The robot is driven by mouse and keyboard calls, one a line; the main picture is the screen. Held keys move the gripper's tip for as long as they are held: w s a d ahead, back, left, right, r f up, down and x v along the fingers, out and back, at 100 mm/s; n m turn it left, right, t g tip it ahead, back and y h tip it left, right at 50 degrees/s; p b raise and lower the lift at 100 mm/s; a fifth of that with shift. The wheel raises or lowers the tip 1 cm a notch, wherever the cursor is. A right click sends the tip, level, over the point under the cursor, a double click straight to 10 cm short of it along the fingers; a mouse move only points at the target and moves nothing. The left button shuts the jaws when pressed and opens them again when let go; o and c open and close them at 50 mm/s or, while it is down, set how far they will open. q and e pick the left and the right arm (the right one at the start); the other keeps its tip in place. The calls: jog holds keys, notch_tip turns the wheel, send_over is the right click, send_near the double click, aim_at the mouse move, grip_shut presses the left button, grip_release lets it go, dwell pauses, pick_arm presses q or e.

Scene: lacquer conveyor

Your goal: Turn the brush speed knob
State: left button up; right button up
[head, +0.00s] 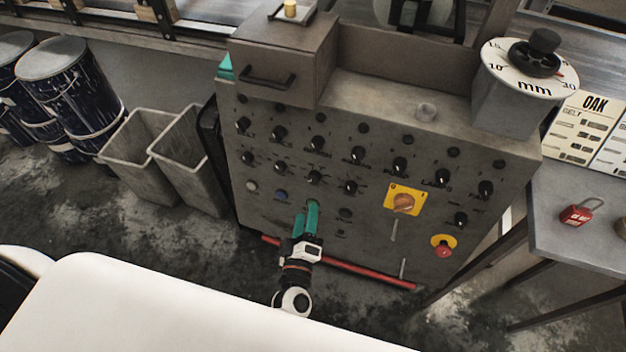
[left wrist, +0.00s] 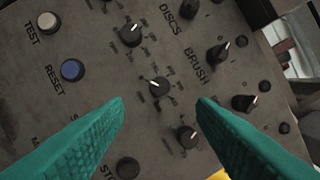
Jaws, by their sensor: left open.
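The grey control panel (head: 235,205) carries rows of black knobs. The word BRUSH stands beside an upper-row knob (left wrist: 218,52), the brush knob, its white pointer line tilted up and right in the left wrist view; it also shows in the head view (head: 317,145). A lower-row knob (left wrist: 158,87) stands across the label from it, centred between my fingertips in the left wrist view. My left gripper (head: 305,213), with green fingers, is open and empty in front of the panel's lower part. No finger visibly touches a knob. My right gripper is not in view.
Near the fingers are a blue RESET button (left wrist: 72,70) and a white TEST button (left wrist: 48,22). A yellow-plated switch (head: 404,201) and red emergency button (head: 443,246) are to the right. A red bar (head: 360,272) runs along the panel's bottom. Grey bins (head: 140,165) stand left.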

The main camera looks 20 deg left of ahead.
aim_at(313, 180)
pick_arm(q)
jog(key=w, duration=0.3)
jog(key=w+a, duration=0.1)
jog(key=w, duration=0.5)
jog(key=shift+a, duration=0.2)
jog(key=shift+w, duration=0.4)
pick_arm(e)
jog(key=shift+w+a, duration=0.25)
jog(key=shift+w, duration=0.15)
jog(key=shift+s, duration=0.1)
pick_arm(q)
jog(key=c, duration=1)
jog(key=shift+o, duration=0.2)
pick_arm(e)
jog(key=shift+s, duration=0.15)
pick_arm(q)
jog(key=shift+m, duration=0.4)
